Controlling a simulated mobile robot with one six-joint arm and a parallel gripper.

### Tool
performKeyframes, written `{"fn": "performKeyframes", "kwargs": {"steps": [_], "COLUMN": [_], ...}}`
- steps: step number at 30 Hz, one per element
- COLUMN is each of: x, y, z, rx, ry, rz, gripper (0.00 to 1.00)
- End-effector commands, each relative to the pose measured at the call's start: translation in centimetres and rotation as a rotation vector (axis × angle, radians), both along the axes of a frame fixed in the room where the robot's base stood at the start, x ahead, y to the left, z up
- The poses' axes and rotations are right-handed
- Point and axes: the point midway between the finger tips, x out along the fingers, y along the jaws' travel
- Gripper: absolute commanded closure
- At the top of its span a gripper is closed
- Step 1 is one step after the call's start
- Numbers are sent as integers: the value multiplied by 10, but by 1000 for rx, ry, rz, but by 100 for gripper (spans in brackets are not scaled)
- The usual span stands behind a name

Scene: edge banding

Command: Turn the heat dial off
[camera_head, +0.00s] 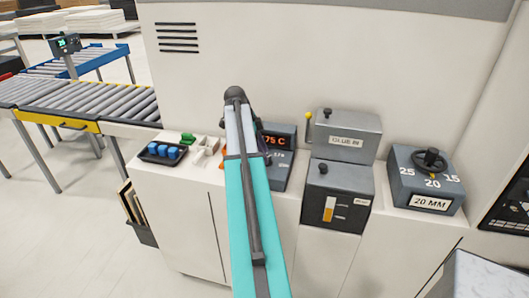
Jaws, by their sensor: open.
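A dark blue-grey heat control box (285,131) stands on the machine's ledge, with an orange lit readout (275,141) whose visible part reads "75 C". My teal and grey arm crosses in front of its left side. The heat dial cannot be made out; the left and lower part of the box is covered by my arm. Some dark parts of my arm show beside the box, but the jaws of my gripper cannot be made out behind the arm. Whether anything touches the box cannot be told.
Right of the box are a grey glue box (347,132) with a yellow-knobbed lever, a dark box with an orange gauge (329,209), and a thickness box (426,180) with a black handwheel. Left are a black tray (162,153) with blue pieces and a roller conveyor (80,100).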

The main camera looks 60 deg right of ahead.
Motion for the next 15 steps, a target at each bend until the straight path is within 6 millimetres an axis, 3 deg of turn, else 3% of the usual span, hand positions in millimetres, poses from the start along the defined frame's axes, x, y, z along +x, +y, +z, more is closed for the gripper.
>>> {"fn": "performKeyframes", "kwargs": {"steps": [15], "x": [-4], "y": [-2], "z": [-10], "rx": [-1], "ry": [0], "rz": [0], "gripper": [52]}}
